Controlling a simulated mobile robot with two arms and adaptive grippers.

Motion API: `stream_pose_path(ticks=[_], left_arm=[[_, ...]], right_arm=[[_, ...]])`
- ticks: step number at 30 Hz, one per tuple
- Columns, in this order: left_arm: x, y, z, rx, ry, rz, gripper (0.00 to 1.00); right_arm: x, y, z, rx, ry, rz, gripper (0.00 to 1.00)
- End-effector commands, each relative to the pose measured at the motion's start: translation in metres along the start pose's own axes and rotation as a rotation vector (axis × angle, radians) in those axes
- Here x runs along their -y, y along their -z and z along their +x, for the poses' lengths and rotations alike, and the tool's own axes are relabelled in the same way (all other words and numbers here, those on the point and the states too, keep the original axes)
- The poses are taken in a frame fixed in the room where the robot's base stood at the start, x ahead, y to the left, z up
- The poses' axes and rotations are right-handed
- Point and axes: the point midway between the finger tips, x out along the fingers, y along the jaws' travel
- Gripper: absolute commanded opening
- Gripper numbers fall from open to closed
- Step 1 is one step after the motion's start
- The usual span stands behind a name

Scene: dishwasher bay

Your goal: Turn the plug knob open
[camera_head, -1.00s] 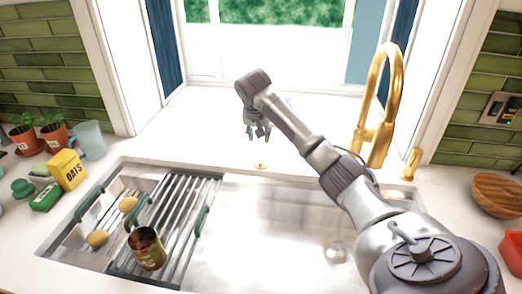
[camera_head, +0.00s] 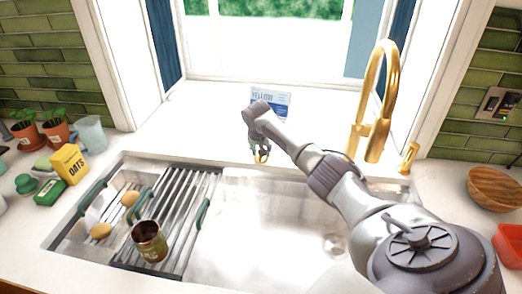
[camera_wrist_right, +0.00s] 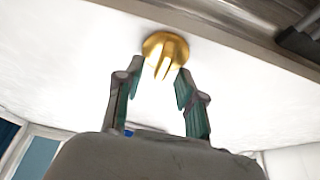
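The gold plug knob (camera_wrist_right: 167,46) sits on the white counter behind the sink. It is a round disc with a raised ridge across it. In the head view the knob (camera_head: 261,158) shows between the fingers of my right gripper (camera_head: 259,151), at the sink's back edge. In the right wrist view my right gripper (camera_wrist_right: 159,77) is open, with one green-padded finger to each side of the ridge. The fingertips are close to the knob, with a gap between them; I cannot tell whether either touches it. My left gripper is not in view.
The gold faucet (camera_head: 377,105) stands right of the knob, with a gold handle (camera_head: 408,157) beside it. A blue and white box (camera_head: 272,96) stands by the window behind my gripper. A rack (camera_head: 203,180) with a can (camera_head: 149,241) covers the sink's left part.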

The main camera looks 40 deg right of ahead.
Motion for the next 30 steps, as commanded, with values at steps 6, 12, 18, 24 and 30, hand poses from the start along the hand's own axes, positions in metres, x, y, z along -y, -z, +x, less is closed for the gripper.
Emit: stream_pose_path(ticks=[6, 12, 18, 24, 30], left_arm=[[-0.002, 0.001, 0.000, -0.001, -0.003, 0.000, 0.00], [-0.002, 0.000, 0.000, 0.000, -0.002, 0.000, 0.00], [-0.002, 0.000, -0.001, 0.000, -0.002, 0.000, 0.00], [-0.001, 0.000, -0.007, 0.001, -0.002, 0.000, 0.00], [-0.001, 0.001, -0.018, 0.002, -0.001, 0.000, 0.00]], right_arm=[[0.000, 0.000, 0.000, 0.000, 0.000, 0.000, 0.19], [0.000, 0.000, -0.001, 0.000, 0.000, 0.000, 0.00], [0.000, 0.000, -0.001, 0.001, 0.002, -0.006, 0.00], [0.000, 0.001, -0.002, 0.002, 0.023, -0.058, 0.00], [0.001, 0.001, -0.003, 0.002, 0.074, -0.177, 0.00]])
